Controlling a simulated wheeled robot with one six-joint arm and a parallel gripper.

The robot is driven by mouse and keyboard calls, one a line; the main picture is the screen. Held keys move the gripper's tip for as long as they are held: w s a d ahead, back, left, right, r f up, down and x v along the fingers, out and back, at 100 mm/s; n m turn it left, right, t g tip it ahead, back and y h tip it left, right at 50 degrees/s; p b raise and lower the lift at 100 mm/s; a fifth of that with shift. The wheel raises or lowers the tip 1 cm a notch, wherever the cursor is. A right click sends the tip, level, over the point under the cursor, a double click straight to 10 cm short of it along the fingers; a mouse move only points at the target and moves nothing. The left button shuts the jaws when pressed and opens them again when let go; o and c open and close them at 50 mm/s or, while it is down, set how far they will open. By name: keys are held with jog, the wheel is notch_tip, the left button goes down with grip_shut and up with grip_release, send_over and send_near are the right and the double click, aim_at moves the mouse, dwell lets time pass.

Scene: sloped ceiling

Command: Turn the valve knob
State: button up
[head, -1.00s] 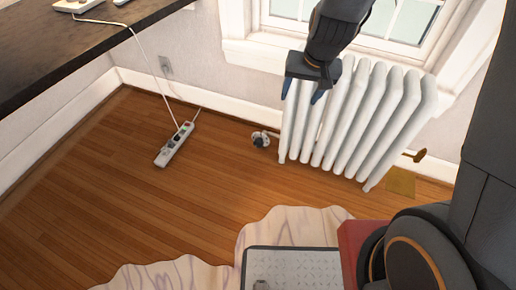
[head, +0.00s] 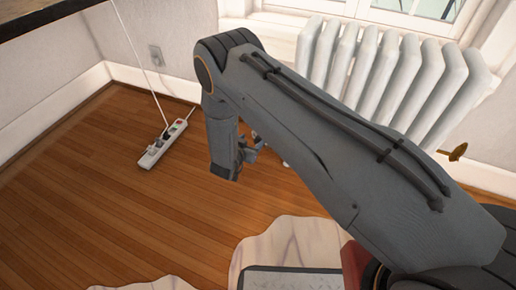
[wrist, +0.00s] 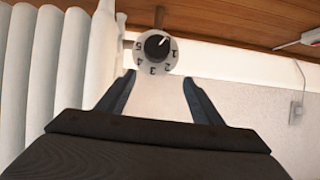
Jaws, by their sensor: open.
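The valve knob (wrist: 157,50) shows in the wrist view as a round light dial with numbers 1 to 5 around a black centre. A white mark on the centre points up and right. My gripper (wrist: 159,77) is open, its two dark fingers spread on either side below the knob. The fingertips seem apart from the knob, and nothing is between them. In the head view, my arm crosses the radiator and its wrist hangs beside the valve (head: 251,147), which is largely hidden. The fingers cannot be made out there.
The white radiator (head: 385,75) stands under the window; its ribs also show at the left of the wrist view (wrist: 45,60). A white power strip (head: 164,144) with a cord lies on the wooden floor (head: 110,200). A dark counter edge is at the upper left.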

jog(key=w+d+f+h+b, duration=0.1)
jog(key=w+d+f+b, duration=0.1)
jog(key=w+f, duration=0.3)
jog(key=shift+w+d+f+t+b, duration=0.3)
jog(key=shift+d+f+t+b, duration=0.1)
jog(key=shift+f+b, duration=0.4)
jog(key=c, duration=1)
